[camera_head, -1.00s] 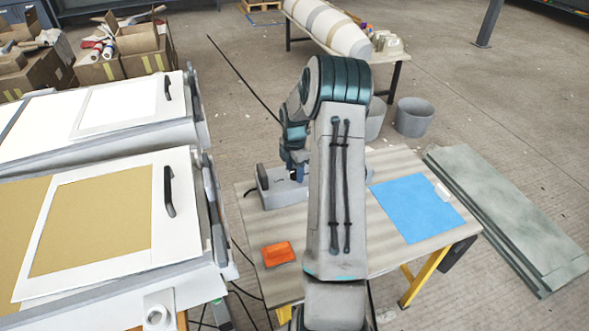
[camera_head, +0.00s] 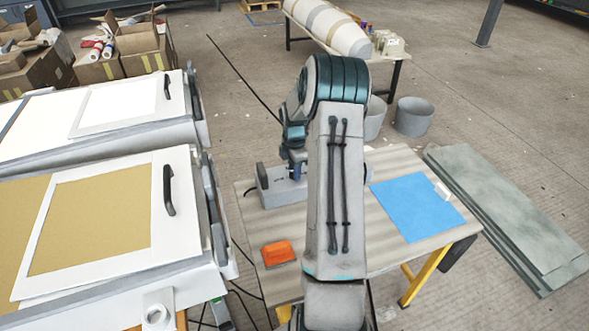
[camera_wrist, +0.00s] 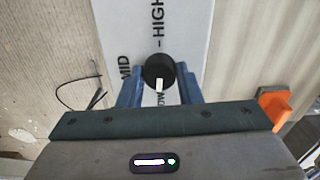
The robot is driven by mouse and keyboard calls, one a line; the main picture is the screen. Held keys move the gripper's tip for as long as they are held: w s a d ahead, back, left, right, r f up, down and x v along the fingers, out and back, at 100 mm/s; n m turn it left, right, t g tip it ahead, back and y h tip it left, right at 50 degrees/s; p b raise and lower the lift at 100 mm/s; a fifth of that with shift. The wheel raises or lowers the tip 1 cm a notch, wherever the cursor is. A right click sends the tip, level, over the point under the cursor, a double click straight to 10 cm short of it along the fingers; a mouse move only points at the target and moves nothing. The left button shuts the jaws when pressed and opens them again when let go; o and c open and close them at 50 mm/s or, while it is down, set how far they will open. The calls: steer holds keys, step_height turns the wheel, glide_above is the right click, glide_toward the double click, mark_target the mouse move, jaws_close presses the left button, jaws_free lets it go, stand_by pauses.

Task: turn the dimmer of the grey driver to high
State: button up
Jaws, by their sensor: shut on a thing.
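The grey driver (camera_head: 272,194) is a box on the work table, partly hidden by my arm in the head view. Its pale face (camera_wrist: 190,25) fills the upper middle of the wrist view. The dimmer (camera_wrist: 157,67) is a round black knob with a white pointer mark. The mark points down the picture, at the partly hidden LOW label. MID is printed left of the knob and HIGH above it. My gripper (camera_wrist: 159,76) is shut on the knob, with one blue finger on each side. It also shows at the driver in the head view (camera_head: 297,170).
An orange object (camera_head: 278,253) and a blue sheet (camera_head: 417,207) lie on the table (camera_head: 385,163). A black cable (camera_wrist: 85,96) runs beside the driver. White mould panels with black handles (camera_head: 168,190) stand at the left. Grey boards (camera_head: 510,215) lie on the right floor.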

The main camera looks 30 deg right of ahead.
steer(key=m+b, duration=0.1)
steer(key=m, duration=0.3)
steer(key=m+b, duration=0.1)
steer(key=m, duration=0.3)
steer(key=shift+m, duration=0.4)
steer(key=m+b, duration=0.1)
steer(key=m, duration=0.3)
steer(key=shift+m, duration=0.3)
steer(key=m, duration=0.4)
steer(key=shift+m+b, duration=0.3)
steer(key=m, duration=0.3)
steer(key=shift+m, duration=0.3)
steer(key=m, duration=0.9)
steer(key=shift+p, duration=0.35)
steer(key=shift+m+p, duration=0.35)
steer(key=shift+m, duration=1.85)
